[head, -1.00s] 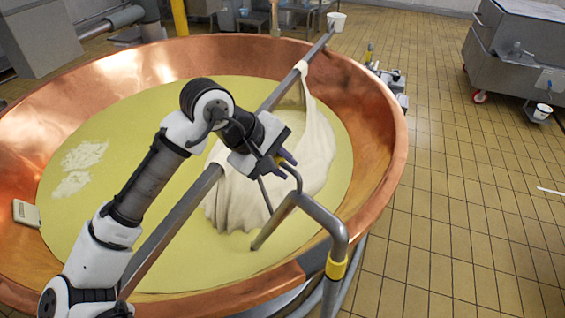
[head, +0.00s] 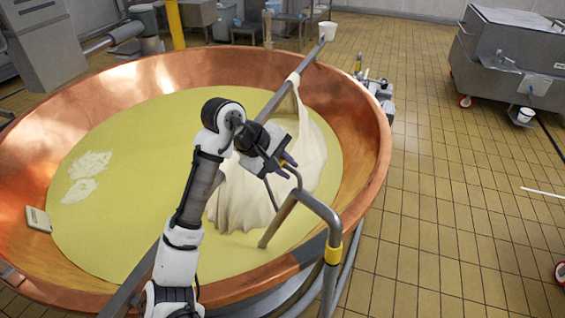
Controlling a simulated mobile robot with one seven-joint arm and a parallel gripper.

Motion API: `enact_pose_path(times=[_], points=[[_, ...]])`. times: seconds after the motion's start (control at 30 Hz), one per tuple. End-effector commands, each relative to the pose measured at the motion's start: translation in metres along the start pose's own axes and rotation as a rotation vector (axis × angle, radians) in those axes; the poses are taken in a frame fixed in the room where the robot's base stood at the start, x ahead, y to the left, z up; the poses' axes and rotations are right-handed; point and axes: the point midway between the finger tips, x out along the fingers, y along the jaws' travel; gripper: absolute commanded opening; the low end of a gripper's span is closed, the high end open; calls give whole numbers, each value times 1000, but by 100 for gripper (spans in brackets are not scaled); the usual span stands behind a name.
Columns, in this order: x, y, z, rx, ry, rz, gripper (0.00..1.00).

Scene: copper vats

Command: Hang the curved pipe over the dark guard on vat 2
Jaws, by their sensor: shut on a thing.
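The curved grey pipe (head: 312,203) with a yellow band is in the head view at the vat's front right rim. Its short end hangs over the yellow liquid inside, and its long leg runs down outside the rim. My gripper (head: 289,167) is shut at the pipe's upper end, on what appears to be its thin dark handle; the exact grip is hard to see. The copper vat (head: 95,262) fills the left and middle. The dark guard (head: 304,254) lies on its rim just beneath and left of the bend. I cannot tell whether pipe and guard touch.
A long grey bar (head: 264,111) crosses the vat with white cloth (head: 248,195) draped over it, behind my gripper. A small pale box (head: 38,218) sits at the left inner wall. The tiled floor on the right is largely clear before a grey wheeled tank (head: 510,60).

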Motion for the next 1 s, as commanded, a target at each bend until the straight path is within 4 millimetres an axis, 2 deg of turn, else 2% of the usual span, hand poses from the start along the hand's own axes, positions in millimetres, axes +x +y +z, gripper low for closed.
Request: enact_pose_path(times=[0.37,1.0], points=[[18,-13,-4,6,12,3,0],[63,-45,-14,28,39,1,0]])
